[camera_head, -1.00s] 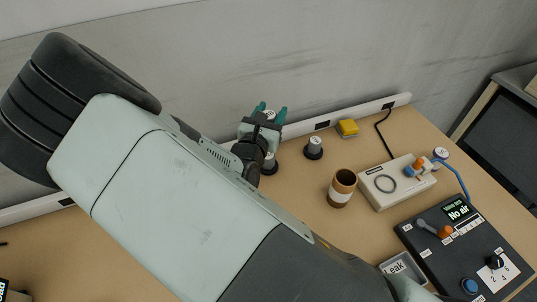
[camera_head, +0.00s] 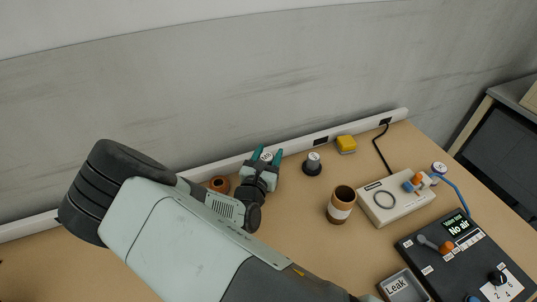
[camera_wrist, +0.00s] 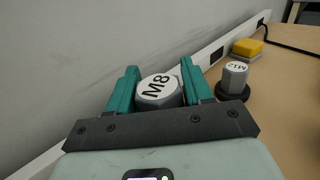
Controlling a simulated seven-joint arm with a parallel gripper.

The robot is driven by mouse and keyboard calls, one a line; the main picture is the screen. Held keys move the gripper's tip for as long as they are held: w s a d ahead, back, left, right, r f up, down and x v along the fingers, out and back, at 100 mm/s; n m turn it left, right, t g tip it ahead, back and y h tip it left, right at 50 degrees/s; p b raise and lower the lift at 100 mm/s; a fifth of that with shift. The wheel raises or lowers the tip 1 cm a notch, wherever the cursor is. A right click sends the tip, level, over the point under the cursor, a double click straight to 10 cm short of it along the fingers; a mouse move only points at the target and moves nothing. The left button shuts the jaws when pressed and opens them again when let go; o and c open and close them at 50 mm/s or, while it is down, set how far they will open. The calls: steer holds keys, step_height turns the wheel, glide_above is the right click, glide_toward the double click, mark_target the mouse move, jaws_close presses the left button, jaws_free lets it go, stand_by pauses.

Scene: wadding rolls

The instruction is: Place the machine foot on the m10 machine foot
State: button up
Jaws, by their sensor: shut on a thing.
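My gripper (camera_head: 268,155) is shut on a grey hexagonal machine foot with a white top marked M8 (camera_wrist: 157,88). The foot is between the two teal fingers, and its top also shows in the head view (camera_head: 267,157). Its lower part is hidden by my gripper, so I cannot tell whether it touches anything below. A second foot, marked M12 (camera_wrist: 235,77), stands upright on a black round base to the right; it also shows in the head view (camera_head: 312,164). No M10 label is readable in either view.
A grey wall and white power rail (camera_head: 230,163) run close behind my gripper. An orange-brown round thing (camera_head: 219,184) is to its left. A brown and white cup (camera_head: 341,204), yellow block (camera_head: 346,144), cream device (camera_head: 395,199) and black control panel (camera_head: 465,255) are to the right.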

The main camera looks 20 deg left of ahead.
steer(key=o, duration=1.1)
steer(key=shift+f, duration=0.1)
